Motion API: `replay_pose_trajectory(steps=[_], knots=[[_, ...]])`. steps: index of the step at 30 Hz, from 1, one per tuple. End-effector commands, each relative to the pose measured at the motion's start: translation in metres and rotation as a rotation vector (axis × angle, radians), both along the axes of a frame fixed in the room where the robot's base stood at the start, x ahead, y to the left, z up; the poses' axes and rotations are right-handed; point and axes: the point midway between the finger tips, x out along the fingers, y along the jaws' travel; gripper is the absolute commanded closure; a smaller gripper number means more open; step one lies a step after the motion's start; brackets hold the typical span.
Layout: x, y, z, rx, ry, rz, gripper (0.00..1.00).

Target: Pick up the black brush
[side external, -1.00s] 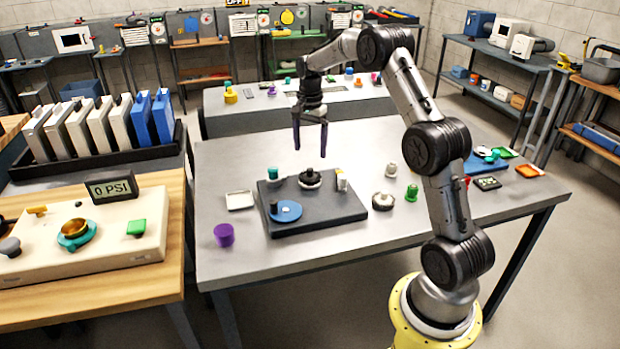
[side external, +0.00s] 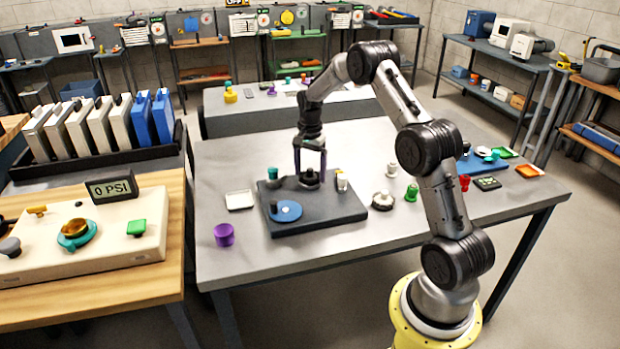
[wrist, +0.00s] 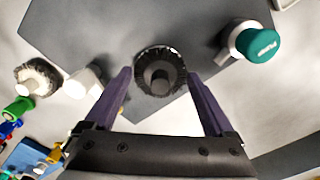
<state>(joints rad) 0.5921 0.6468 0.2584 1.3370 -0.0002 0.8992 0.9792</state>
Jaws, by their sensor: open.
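The black brush (side external: 309,179) is a round, dark, bristled disc with a knob standing up at its centre. It sits on the dark grey board (side external: 335,208) on the table. In the wrist view the brush (wrist: 160,72) lies ahead of and between my two purple fingers. My gripper (side external: 310,172) is open and low over the board, with its fingers on either side of the brush's knob in the side view. I cannot tell whether a finger touches the brush. My gripper also shows in the wrist view (wrist: 163,98), with nothing held.
A blue disc (side external: 287,212) with a dark peg and a white block (side external: 342,182) share the board. A teal-capped item (wrist: 262,44) stands by the board's edge. A white bristled brush (side external: 383,200), green piece (side external: 411,193) and purple cup (side external: 224,235) stand nearby.

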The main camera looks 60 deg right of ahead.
Motion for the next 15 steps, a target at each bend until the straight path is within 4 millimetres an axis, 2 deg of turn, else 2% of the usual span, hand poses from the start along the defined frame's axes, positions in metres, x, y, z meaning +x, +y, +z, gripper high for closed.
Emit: replay_pose_trajectory(steps=[1,2,15], knots=[[0.0000,0.0000,0.0001,0.000,0.000,0.000,0.13],[0.0000,0.0001,0.0002,0.000,0.000,0.000,0.18],[0.0001,0.0000,0.0005,0.000,0.000,0.000,0.98]])
